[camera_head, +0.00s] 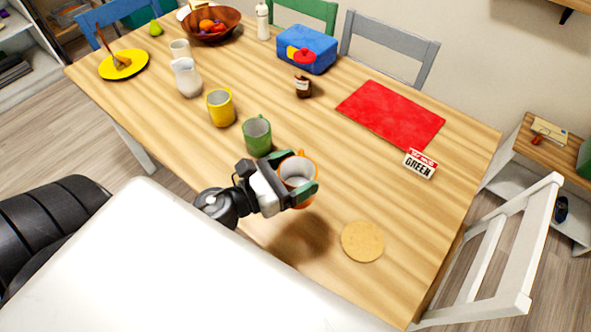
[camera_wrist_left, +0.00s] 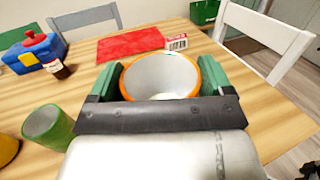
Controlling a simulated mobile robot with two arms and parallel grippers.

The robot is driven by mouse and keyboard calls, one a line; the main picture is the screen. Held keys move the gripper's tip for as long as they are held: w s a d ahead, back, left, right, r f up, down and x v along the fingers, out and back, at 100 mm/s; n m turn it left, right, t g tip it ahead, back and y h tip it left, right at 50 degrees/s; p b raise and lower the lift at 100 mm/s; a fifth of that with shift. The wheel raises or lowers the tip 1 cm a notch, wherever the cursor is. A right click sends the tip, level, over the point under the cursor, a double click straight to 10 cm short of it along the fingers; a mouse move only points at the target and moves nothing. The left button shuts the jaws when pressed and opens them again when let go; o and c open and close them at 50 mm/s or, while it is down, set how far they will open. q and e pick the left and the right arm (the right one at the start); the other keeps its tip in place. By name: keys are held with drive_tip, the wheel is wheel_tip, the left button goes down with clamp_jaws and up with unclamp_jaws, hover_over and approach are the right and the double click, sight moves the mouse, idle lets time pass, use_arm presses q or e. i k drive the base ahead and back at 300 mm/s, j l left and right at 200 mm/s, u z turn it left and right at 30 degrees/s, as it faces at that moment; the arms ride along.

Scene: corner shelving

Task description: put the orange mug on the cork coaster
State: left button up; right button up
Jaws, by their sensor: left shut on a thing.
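The orange mug (camera_head: 297,169) has a white inside and is held above the wooden table, with its shadow below it in the head view. My left gripper (camera_head: 308,187) is shut on the mug, its green-padded fingers on two sides of it. In the left wrist view the mug (camera_wrist_left: 160,77) sits upright between the fingers, its opening facing up. The cork coaster (camera_head: 362,241) is a round tan disc lying bare near the table's front right, to the right of and nearer than the mug. My right gripper is in neither view.
A green mug (camera_head: 257,136) and a yellow mug (camera_head: 221,107) stand left of the held mug. A white chair (camera_head: 501,254) stands at the right edge. The table around the coaster is clear.

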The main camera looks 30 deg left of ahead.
sight(368, 235)
drive_tip(key=k+j+z, duration=0.1)
drive_tip(key=j+z, duration=0.15)
drive_tip(key=z, duration=0.15)
drive_tip(key=k+j+z, duration=0.15)
drive_tip(key=z, duration=0.25)
